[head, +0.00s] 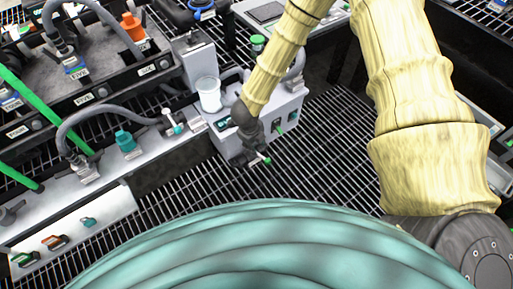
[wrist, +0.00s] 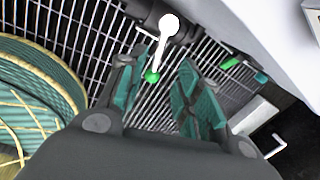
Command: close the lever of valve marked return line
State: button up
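In the head view my gripper (head: 254,156) hangs low in front of a white manifold box (head: 287,118). A green-tipped lever (head: 265,160) shows at its fingertips. In the wrist view my gripper (wrist: 160,90) is open, with two teal-padded fingers apart. A white lever (wrist: 162,48) with a green ball end reaches down between them, and I see no clear contact. The lever's valve body is largely hidden by the gripper in the head view. No return line marking is readable, so I cannot confirm which valve this is.
Other green handles (head: 278,127) sit on the box face, close to the right finger. Hoses and capped fittings, including a teal cap (head: 125,140), line the left. Open grating (head: 225,185) lies in front.

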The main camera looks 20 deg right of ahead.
jog(key=shift+v, duration=1.8)
